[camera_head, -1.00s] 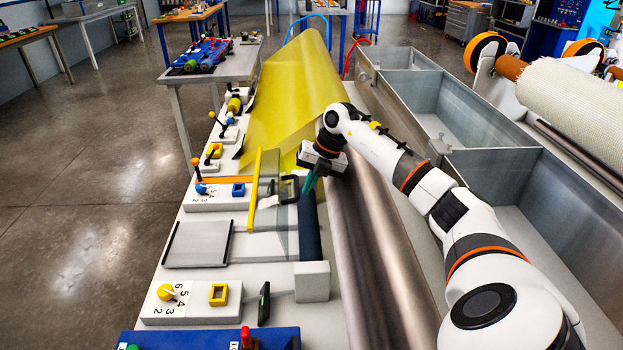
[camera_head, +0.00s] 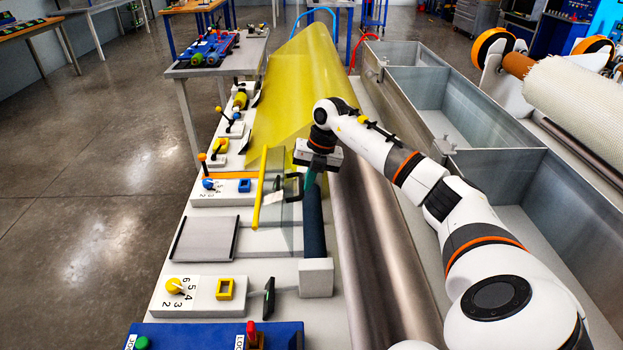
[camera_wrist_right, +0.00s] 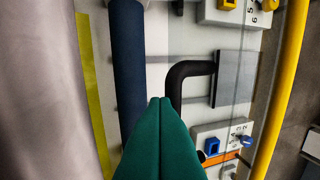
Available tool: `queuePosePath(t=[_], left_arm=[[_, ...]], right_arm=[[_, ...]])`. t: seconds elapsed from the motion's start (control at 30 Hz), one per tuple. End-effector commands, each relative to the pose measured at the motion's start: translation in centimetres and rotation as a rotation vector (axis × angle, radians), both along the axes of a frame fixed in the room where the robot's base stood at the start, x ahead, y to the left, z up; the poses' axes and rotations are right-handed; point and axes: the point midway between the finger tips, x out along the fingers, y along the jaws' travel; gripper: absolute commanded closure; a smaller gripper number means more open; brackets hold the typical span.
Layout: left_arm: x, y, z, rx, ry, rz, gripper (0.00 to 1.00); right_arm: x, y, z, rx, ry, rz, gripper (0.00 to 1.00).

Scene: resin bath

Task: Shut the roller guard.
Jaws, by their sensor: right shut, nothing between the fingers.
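The roller guard (camera_head: 272,210) is a clear panel with a yellow bar (camera_head: 261,188) on its left edge and a black handle (camera_head: 291,184) near its right side. It stands left of the dark blue roller (camera_head: 313,222); its exact tilt is hard to tell. My right gripper (camera_head: 309,184) has green fingers, shut and empty, just right of the handle by the roller. In the right wrist view the shut fingertips (camera_wrist_right: 160,101) are close to the black handle (camera_wrist_right: 186,76); whether they touch it is unclear. My left gripper is not in view.
A white deck holds a yellow knob (camera_head: 174,286), a grey plate (camera_head: 206,239) and several levers on the left. A yellow sheet (camera_head: 300,85) rises behind my right gripper. A steel roller (camera_head: 372,240) and metal tanks (camera_head: 520,190) lie to the right.

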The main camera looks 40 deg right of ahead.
Motion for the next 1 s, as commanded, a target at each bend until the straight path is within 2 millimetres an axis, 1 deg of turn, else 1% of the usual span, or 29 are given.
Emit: queuePosePath(t=[0.03,0.17,0.33,0.5,0.77,1.0], left_arm=[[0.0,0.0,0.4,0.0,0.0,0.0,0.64],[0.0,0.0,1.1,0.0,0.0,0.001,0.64],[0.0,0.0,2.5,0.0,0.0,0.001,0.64],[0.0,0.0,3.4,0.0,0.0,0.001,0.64],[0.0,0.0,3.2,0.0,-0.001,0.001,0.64],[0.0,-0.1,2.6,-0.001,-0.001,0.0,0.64]], right_arm=[[0.2,0.3,0.3,-0.006,0.004,0.003,1.0],[0.6,0.7,0.6,-0.036,0.027,0.002,1.0],[1.4,1.6,1.1,-0.104,0.086,0.004,1.0],[2.5,3.0,1.0,-0.099,0.082,0.003,1.0],[4.4,5.3,0.4,-0.1,0.083,0.002,1.0],[6.1,7.3,-0.7,-0.1,0.083,0.002,1.0]])
